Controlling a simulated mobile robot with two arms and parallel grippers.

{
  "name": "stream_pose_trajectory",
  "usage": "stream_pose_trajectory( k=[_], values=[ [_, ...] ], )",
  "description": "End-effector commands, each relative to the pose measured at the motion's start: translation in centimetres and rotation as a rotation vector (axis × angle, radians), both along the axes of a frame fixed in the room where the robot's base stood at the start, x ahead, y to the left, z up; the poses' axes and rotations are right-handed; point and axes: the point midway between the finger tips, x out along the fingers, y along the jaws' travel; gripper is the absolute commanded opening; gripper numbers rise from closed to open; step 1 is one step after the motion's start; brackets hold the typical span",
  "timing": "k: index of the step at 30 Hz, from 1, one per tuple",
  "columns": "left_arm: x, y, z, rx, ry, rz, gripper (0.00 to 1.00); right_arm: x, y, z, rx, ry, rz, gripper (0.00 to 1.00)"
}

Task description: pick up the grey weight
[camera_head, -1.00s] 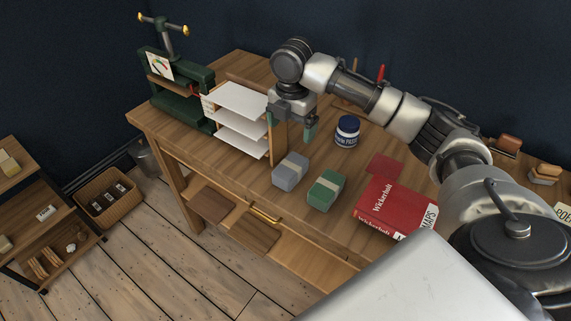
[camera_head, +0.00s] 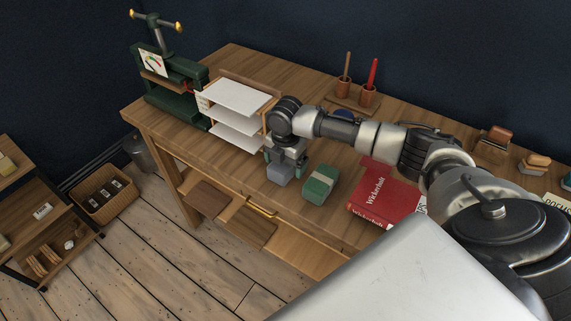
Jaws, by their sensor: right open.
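The grey weight (camera_head: 279,173) sits on the wooden workbench, left of a green weight (camera_head: 320,183). My right gripper (camera_head: 284,160) is open and directly over the grey weight, with its fingers down around the weight's upper part. The gripper and wrist hide the top of the weight, and I cannot tell whether the fingers touch it. My left gripper is not in view.
A white tiered paper rack (camera_head: 238,97) stands close to the left of my right gripper. A red book (camera_head: 383,193) lies to the right. A green press (camera_head: 172,88) is at the far left. A pen holder (camera_head: 356,98) stands behind my right arm.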

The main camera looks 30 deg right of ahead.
Motion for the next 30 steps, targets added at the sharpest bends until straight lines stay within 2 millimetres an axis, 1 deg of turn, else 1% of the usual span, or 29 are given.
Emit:
stream_pose_trajectory(
  k=[7, 8, 24, 30],
  values=[
    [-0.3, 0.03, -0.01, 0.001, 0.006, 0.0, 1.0, 0.01, -0.01, -0.28, 0.0, -0.001, 0.0, 0.92],
    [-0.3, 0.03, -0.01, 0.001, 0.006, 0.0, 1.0, 0.01, -0.01, -0.28, 0.0, -0.001, 0.0, 0.88],
    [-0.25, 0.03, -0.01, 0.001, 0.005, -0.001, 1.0, 0.02, -0.02, -0.22, 0.0, -0.001, 0.0, 0.06],
    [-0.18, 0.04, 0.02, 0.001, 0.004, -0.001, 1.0, 0.14, -0.03, 0.0, 0.001, -0.005, -0.001, 0.05]
  ],
)
